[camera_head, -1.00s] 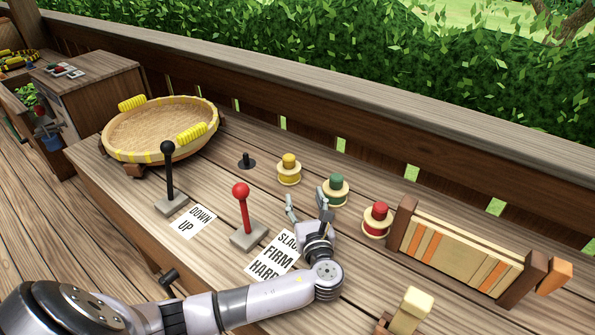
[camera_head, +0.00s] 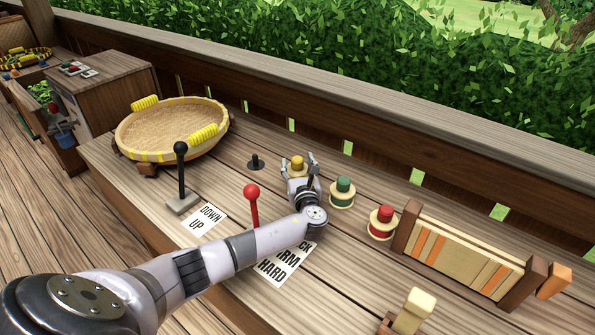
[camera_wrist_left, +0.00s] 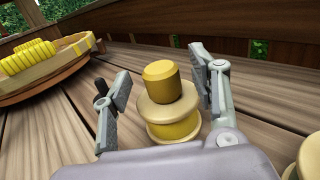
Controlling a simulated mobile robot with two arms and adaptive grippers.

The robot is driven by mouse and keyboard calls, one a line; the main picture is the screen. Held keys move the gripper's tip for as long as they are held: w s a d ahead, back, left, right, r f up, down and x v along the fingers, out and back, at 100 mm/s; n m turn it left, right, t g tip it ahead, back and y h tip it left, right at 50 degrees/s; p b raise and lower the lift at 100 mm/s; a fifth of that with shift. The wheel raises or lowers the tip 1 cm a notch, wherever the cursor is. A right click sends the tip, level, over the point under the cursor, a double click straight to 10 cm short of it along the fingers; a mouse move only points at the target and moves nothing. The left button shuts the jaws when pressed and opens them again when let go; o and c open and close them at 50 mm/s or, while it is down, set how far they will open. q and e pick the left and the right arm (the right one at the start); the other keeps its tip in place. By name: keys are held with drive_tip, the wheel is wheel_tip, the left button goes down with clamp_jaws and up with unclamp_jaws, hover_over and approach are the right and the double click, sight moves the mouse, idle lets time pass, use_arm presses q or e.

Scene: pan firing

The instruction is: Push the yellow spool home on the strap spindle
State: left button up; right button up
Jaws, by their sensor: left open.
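The yellow spool (camera_head: 297,163) stands upright on the wooden bench, partly hidden behind my left gripper in the head view. My left gripper (camera_head: 299,165) is open, with one finger on each side of the spool. In the left wrist view the yellow spool (camera_wrist_left: 165,105) stands between the open fingers (camera_wrist_left: 162,98), with gaps visible on both sides. The strap spindle appears to be the short black peg (camera_head: 256,162) on a round base, left of the spool; it is bare. My right gripper is not in view.
A green spool (camera_head: 342,192) and a red spool (camera_head: 382,223) stand to the right, before a striped wooden rack (camera_head: 464,252). A round basket (camera_head: 172,130) is at the left. A black lever (camera_head: 181,172) and a red lever (camera_head: 252,203) stand upright near the arm.

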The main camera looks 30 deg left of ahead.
use_arm(q)
drive_tip(key=shift+x, duration=0.9)
drive_tip(key=shift+d+f, duration=0.1)
clamp_jaws()
